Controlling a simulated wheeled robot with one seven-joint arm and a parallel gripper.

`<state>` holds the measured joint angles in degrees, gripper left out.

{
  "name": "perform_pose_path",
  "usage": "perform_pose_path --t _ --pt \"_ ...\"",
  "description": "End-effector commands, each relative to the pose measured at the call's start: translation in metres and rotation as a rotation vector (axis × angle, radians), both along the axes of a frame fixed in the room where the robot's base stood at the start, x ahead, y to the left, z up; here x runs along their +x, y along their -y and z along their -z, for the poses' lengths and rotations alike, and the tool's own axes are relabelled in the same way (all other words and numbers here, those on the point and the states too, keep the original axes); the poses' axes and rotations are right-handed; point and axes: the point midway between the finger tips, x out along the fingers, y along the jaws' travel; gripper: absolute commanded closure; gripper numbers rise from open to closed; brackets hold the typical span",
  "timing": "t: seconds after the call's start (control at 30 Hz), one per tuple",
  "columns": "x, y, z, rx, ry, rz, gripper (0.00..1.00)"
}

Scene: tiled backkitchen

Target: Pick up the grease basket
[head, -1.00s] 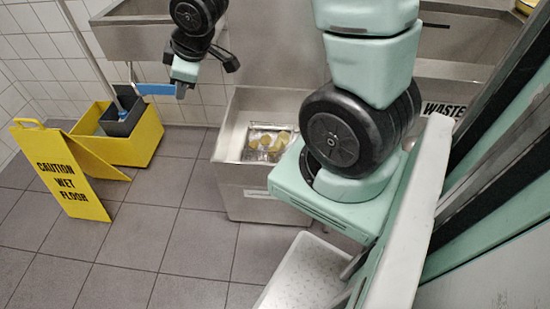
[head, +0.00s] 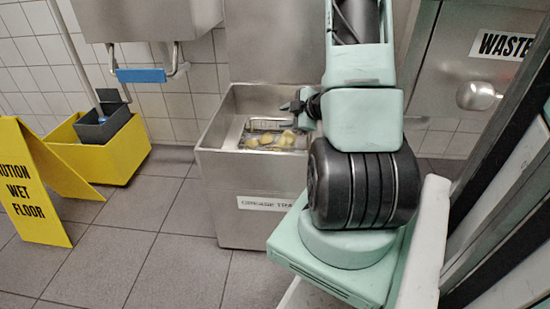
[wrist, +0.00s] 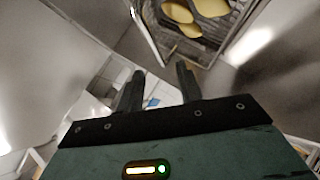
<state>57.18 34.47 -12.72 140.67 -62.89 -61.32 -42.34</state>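The grease basket (head: 262,125) is a wire basket inside the open steel grease trap box (head: 225,170). Several yellow pieces (head: 285,139) lie in it. In the wrist view the basket (wrist: 236,12) shows at the top with the yellow pieces (wrist: 209,8). My gripper (head: 288,113) is at the right side of the box opening, above or beside the basket. In the wrist view my gripper (wrist: 158,72) has two dark fingers apart with nothing between them. The basket lies beyond the fingertips, and I see no contact. My arm hides the right part of the box.
A yellow wet floor sign (head: 40,190) and a yellow mop bucket (head: 125,150) stand on the left. A steel sink (head: 150,20) with a blue-marked lever (head: 141,75) hangs above. A waste unit (head: 450,70) is at the right. The tiled floor (head: 170,265) in front is clear.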

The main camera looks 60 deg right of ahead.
Motion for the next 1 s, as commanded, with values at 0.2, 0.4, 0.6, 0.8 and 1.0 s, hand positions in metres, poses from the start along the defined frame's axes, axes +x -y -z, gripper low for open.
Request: perform_pose_path --t 0.2,0.4,0.6,0.8,1.0 --pt "0.002 0.006 0.017 -0.006 0.015 -0.003 0.64" --pt "0.017 0.01 0.024 -0.006 0.014 -0.002 0.64" --pt "0.038 0.02 0.038 -0.007 0.016 -0.002 0.64" --pt "0.056 0.023 0.046 -0.005 0.015 0.0 0.64" --pt "0.056 0.023 0.044 -0.005 0.014 0.002 0.66"
